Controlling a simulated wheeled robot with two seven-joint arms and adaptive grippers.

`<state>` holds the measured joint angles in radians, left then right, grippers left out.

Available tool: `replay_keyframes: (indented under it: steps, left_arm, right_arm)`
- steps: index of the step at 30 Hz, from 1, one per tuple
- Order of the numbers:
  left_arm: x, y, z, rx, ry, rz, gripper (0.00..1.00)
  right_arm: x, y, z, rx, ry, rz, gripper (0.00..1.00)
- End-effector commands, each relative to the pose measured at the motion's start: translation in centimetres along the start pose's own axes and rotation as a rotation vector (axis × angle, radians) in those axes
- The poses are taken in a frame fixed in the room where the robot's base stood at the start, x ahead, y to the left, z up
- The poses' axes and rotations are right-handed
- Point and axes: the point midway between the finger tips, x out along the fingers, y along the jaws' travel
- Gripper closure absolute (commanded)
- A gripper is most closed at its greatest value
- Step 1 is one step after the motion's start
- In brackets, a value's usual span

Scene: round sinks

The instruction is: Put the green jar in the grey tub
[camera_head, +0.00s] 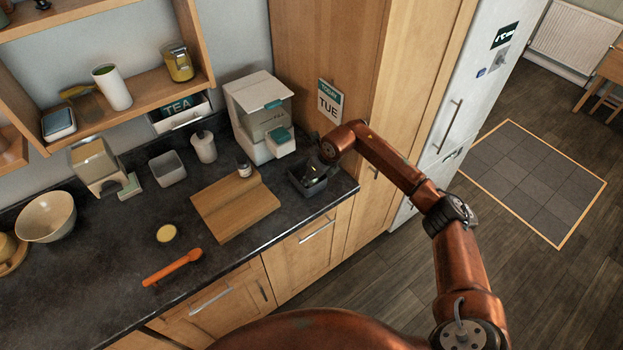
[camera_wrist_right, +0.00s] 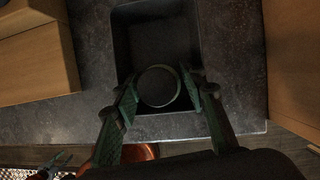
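A dark grey tub (camera_head: 318,186) stands at the right end of the counter, and its inside also shows in the right wrist view (camera_wrist_right: 153,38). My right gripper (camera_head: 318,165) is at the tub, pointing down into it. In the right wrist view a round jar top (camera_wrist_right: 158,87) sits between the two fingertips, which appear to touch its sides. The jar is over or within the tub's near part. Its green colour barely shows, and its base is hidden. A small teal and copper part, probably my left gripper (camera_wrist_right: 54,161), shows at the lower left, too small to read.
A white coffee machine (camera_head: 260,115) stands behind. A lighter grey container (camera_head: 167,168) is farther left. An orange utensil (camera_head: 172,267) lies near the front edge.

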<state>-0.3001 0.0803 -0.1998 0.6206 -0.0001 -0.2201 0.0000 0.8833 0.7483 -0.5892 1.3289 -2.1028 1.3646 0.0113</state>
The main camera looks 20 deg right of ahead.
Motion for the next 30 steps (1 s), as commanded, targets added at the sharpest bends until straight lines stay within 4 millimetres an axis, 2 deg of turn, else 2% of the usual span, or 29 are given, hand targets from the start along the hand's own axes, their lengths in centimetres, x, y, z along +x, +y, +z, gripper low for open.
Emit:
replay_keyframes:
  steps: [9,15,21,30]
  left_arm:
    - [0.4,0.0,0.1,0.000,-0.001,0.000,0.60]
    - [0.6,0.1,0.1,0.000,-0.001,0.000,0.60]
    - [0.7,0.1,0.1,0.000,-0.002,0.001,0.60]
    - [0.7,0.1,0.1,0.000,-0.002,0.001,0.60]
  right_arm:
    - [-6.5,-0.2,0.0,-0.002,-0.003,-0.004,0.61]
    - [-9.8,-0.1,0.0,-0.001,-0.001,-0.002,0.61]
    - [-11.1,0.0,0.0,-0.001,-0.001,0.000,0.61]
    - [-11.2,0.0,0.0,0.000,-0.001,0.000,0.61]
